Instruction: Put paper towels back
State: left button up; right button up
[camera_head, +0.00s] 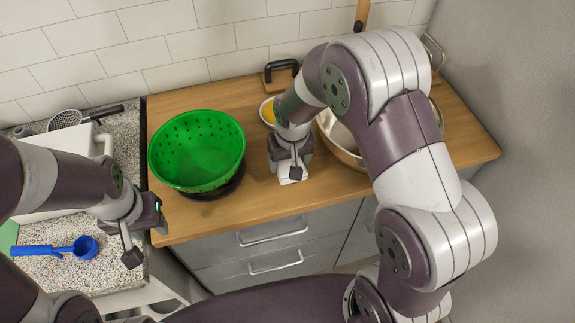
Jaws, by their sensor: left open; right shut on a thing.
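My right gripper (292,168) is low over the wooden counter, to the right of the green colander. It is shut on a small white thing (291,179), which may be the paper towels; the fingers hide most of it. I cannot tell whether the white thing touches the counter. My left gripper (146,238) is open and empty, in front of the counter's left end, beside the speckled worktop. No other paper towels are clearly visible.
A steel bowl (341,146) is partly behind my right arm. A small yellow-filled dish (268,111) and a wooden item with a black handle (281,69) are behind. A blue scoop (84,247) lies at left.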

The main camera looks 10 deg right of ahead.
jog(key=f, duration=0.4)
jog(key=shift+s+f, duration=0.15)
jog(key=shift+s, duration=0.15)
jog(key=shift+w+f, duration=0.25)
jog(key=shift+s, duration=0.15)
jog(key=o, duration=1)
jog(key=shift+f, duration=0.1)
jog(key=r, duration=0.4)
jog(key=s+r, duration=0.1)
jog(key=r, duration=0.6)
jog(key=shift+s+r, duration=0.3)
jog(key=shift+s, duration=0.05)
jog(key=s+d, duration=0.2)
jog(key=s, duration=0.2)
jog(key=s+d, duration=0.2)
jog(key=s, duration=0.2)
jog(key=s+d, duration=0.1)
jog(key=s, duration=0.3)
jog(key=shift+d+r, duration=0.2)
jog(key=shift+d, duration=0.2)
